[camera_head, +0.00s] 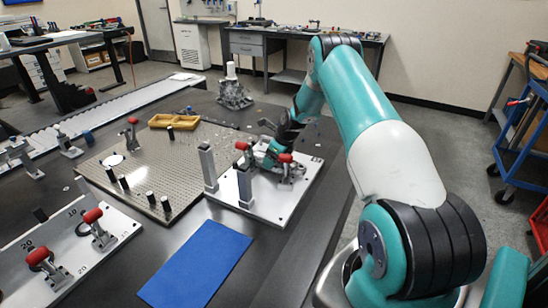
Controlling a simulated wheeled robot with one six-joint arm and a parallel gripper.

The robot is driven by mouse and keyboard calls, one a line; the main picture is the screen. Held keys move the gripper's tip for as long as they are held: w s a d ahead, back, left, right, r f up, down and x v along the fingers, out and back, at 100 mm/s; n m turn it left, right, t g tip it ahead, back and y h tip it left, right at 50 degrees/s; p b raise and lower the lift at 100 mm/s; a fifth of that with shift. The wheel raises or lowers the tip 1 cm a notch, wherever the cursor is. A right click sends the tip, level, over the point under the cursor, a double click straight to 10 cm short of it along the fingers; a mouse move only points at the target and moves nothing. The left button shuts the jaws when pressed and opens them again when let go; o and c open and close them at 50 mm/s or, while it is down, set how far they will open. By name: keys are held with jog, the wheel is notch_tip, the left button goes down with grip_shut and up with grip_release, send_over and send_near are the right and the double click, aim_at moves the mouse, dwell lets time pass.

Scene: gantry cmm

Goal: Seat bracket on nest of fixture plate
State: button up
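A pale fixture plate (274,211) lies on the dark table in the middle of the view. It carries grey upright posts and red-handled toggle clamps. My arm reaches in from the right, and my gripper (268,156) is low over the far part of this plate, close to the clamps. The gripper is small and partly covered by the clamps and my arm, so its fingers cannot be told open or shut. I cannot make out the bracket or the nest clearly among the parts around the gripper.
A perforated metal plate (167,203) with black pegs and a yellow tray (174,121) lies left of the fixture plate. A blue mat (197,264) is in front. Another clamp plate (62,254) is at lower left. A grey metal part (233,94) stands behind.

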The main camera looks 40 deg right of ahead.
jog(key=shift+f, duration=0.2)
jog(key=o, duration=1.2)
jog(key=v, duration=1.7)
jog(key=shift+r+b, duration=0.2)
jog(key=shift+b, duration=0.2)
jog(key=shift+d, duration=0.1)
